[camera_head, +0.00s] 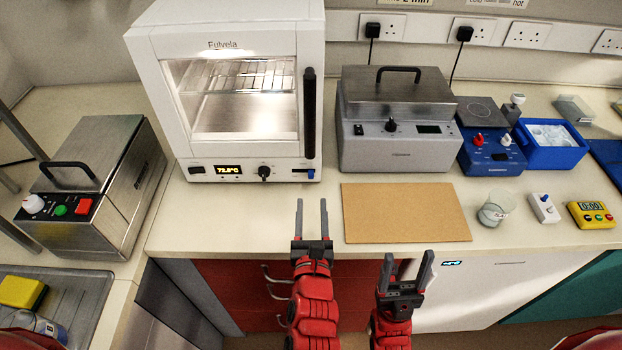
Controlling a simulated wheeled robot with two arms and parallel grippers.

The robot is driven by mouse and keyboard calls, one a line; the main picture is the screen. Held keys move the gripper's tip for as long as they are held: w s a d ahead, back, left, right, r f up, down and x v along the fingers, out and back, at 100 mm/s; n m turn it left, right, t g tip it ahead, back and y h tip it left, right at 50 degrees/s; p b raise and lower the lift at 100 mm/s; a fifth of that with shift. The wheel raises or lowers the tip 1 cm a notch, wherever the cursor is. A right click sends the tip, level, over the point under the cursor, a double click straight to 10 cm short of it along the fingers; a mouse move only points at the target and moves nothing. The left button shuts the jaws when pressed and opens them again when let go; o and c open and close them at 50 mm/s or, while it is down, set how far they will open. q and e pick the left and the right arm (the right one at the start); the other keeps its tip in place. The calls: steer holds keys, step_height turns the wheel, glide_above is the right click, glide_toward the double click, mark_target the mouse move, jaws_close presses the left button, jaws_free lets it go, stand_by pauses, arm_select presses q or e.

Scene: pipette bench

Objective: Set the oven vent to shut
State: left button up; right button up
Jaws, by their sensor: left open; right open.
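The white oven (235,25) stands at the back left of the bench with its glass door shut and its inside lit. Its front panel has a lit display (229,170), a black knob (264,173) and, at the right end, a small dark slot with a blue tab (311,173), which looks like the vent slider. The tab sits at the right end of the slot; its marks are too small to read. My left gripper (312,204) is open and empty, in front of and below the tab, apart from it. My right gripper (408,255) is open and empty at the bench's front edge.
A tan board (405,212) lies right of my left gripper. A lidded steel bath (398,125) stands behind it. The oven's black door handle (310,112) rises just above the blue tab. A beaker (495,209) and yellow timer (592,214) are at right. Bench before the oven is clear.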

mark_target(311, 178)
arm_select(q)
steer(key=w, duration=0.4)
steer(key=w+p, duration=0.1)
steer(key=w, duration=0.2)
steer(key=shift+w+a+f, duration=0.1)
steer(key=shift+w+f, duration=0.1)
steer(key=shift+w, duration=0.15)
jaws_close()
stand_by(1.1)
